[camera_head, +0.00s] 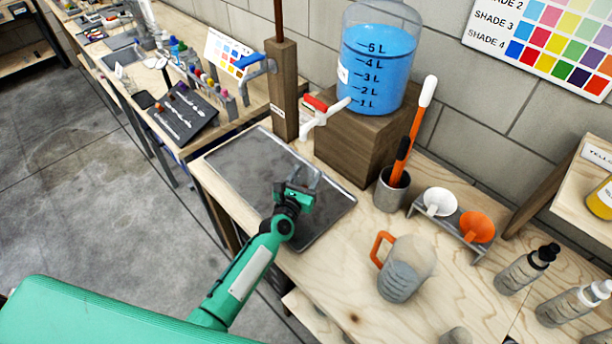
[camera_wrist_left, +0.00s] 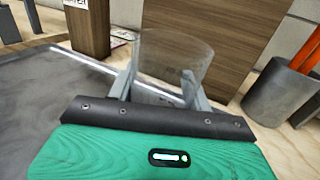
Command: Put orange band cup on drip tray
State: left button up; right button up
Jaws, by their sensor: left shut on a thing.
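My left gripper (camera_head: 300,182) is over the grey drip tray (camera_head: 240,160), toward its right side. In the left wrist view, my left gripper (camera_wrist_left: 158,88) is shut on a clear cup (camera_wrist_left: 175,58). The cup stands between the two fingers, and its lower part is hidden behind the gripper body. I see no orange band on the part that shows. The drip tray also shows at the left of the wrist view (camera_wrist_left: 60,85). I cannot tell whether the cup touches the tray. My right gripper is not in view.
A wooden block (camera_head: 350,145) bears a blue water jar (camera_head: 376,65) behind the tray. A metal cup with orange-handled tools (camera_head: 391,190) and a jug with an orange handle (camera_head: 405,268) stand to the right. A wooden post (camera_head: 283,90) rises at the tray's back edge.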

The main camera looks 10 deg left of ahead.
pick_arm(q)
jog(key=shift+f, duration=0.1)
jog(key=o, duration=1)
jog(key=shift+r, duration=0.25)
jog(key=s, duration=0.4)
jog(key=s+a+b, duration=0.1)
jog(key=s, duration=0.3)
jog(key=s+a, duration=0.1)
jog(key=s, duration=0.2)
jog(key=shift+s+a+f+b, duration=0.1)
jog(key=shift+s+b, duration=0.3)
